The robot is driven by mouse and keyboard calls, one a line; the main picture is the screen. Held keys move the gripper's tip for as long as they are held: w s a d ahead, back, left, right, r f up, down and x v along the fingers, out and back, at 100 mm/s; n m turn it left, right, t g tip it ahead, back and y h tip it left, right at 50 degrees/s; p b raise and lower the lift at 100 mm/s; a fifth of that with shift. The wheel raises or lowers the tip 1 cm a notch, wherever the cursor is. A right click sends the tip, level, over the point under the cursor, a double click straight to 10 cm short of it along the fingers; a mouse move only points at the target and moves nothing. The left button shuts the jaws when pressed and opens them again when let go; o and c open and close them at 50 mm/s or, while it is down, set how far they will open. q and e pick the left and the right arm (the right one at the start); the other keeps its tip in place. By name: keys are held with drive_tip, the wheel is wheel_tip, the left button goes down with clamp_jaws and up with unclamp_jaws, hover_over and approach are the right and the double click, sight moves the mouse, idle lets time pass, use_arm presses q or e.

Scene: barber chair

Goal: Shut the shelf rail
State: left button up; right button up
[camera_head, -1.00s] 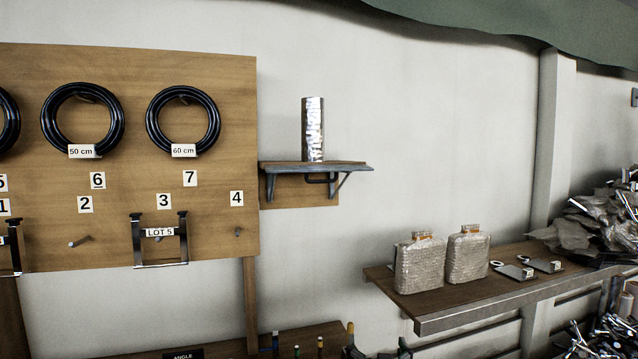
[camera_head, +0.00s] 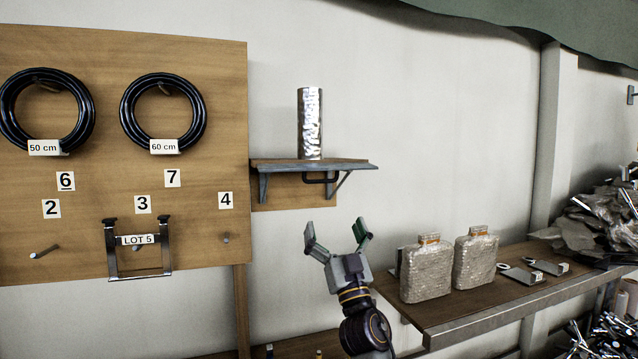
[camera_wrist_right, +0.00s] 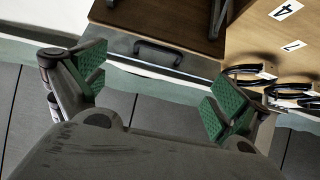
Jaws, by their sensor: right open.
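A small wall shelf (camera_head: 270,163) with a dark bracket is fixed beside the pegboard. A dark handle-shaped bar (camera_head: 320,181) hangs under it. A silver cylinder (camera_head: 310,125) stands upright on the shelf. My right gripper (camera_head: 337,232) is open and empty, below and slightly right of the shelf, apart from it. In the right wrist view, its green-padded fingers (camera_wrist_right: 153,88) are spread wide, with the dark handle (camera_wrist_right: 158,52) seen beyond the gap between them. I cannot tell which part is the rail or how far it is open. My left gripper is not in view.
The pegboard (camera_head: 110,230) at left holds black hose coils and a LOT 5 bracket (camera_head: 138,258). A lower shelf (camera_head: 475,316) at right carries two wrapped bottles (camera_head: 427,272) and small tools, close to my right gripper. The wall above is clear.

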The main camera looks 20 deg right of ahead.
sight(321, 181)
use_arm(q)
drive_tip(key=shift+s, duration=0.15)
use_arm(e)
drive_tip(key=shift+s, duration=0.15)
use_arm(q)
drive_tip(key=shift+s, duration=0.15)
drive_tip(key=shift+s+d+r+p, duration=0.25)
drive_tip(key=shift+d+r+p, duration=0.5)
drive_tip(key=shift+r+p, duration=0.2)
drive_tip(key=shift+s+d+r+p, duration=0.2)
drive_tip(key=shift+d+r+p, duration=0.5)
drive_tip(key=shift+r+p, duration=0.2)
use_arm(e)
drive_tip(key=shift+x, duration=6.95)
drive_tip(key=c, duration=0.7)
